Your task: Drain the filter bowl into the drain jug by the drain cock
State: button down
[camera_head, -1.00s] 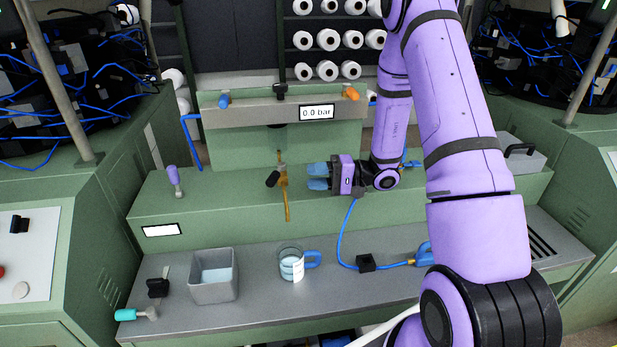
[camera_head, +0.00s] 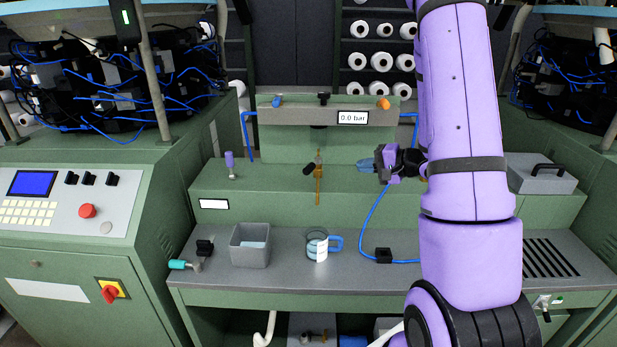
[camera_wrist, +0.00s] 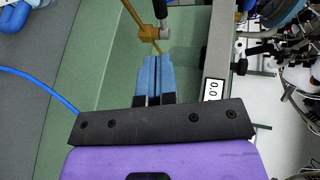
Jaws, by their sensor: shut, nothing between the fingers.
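The drain cock (camera_head: 318,170) is a brass fitting with a black lever pointing left and a thin brass pipe hanging below it. It also shows at the top of the wrist view (camera_wrist: 150,33). The filter bowl is not clear; only a dark part (camera_head: 319,127) shows under the bar above the cock. The drain jug (camera_head: 317,246), clear with a white label and blue handle, stands upright on the grey bench in front of the pipe. My gripper (camera_head: 367,164) is shut and empty, to the right of the cock and apart from it. Its blue fingers (camera_wrist: 153,68) point towards the cock.
A display (camera_head: 352,118) reads 0.0 bar. A grey open box (camera_head: 250,257) stands left of the jug. A blue hose (camera_head: 368,215) runs down to a black block (camera_head: 383,255). A purple-handled valve (camera_head: 229,162) stands on the green ledge at left.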

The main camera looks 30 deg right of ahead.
aim_at(312, 168)
jog(key=x, duration=1.4)
jog(key=shift+a, duration=0.15)
jog(key=shift+w, duration=0.1)
